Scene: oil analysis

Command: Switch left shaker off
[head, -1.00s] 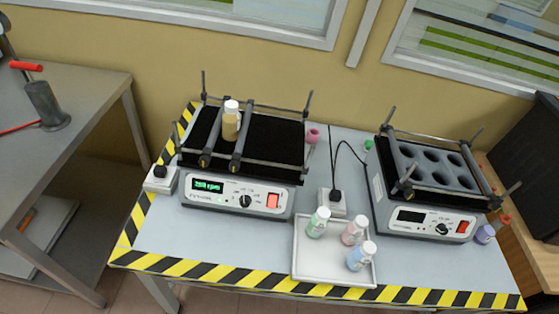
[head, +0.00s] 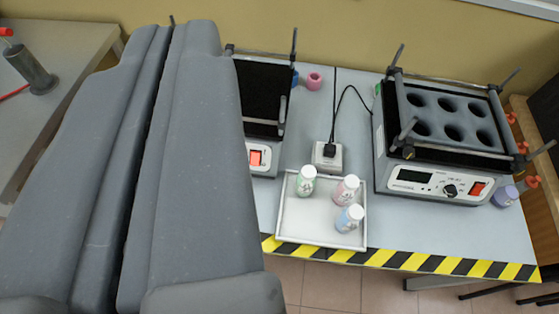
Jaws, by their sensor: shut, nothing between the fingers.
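The left shaker (head: 262,95) stands on the table, mostly hidden behind my gripper (head: 170,32). Only the right part of its black platform, its rails and the right end of its front panel show. Its red rocker switch (head: 256,157) is visible just right of my gripper. The shaker's display, knob and the bottle on it are hidden. My gripper fills the left half of the head view as two long grey fingers side by side, shut and empty. I cannot tell whether it touches the shaker.
A second shaker (head: 450,189) with a holed rack and a dark display stands at right. A white tray (head: 290,225) holds three capped bottles. A power socket (head: 327,156) with cables sits behind it. A pink-capped vial (head: 314,81) lies by the left shaker. Another bench (head: 75,40) is at left.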

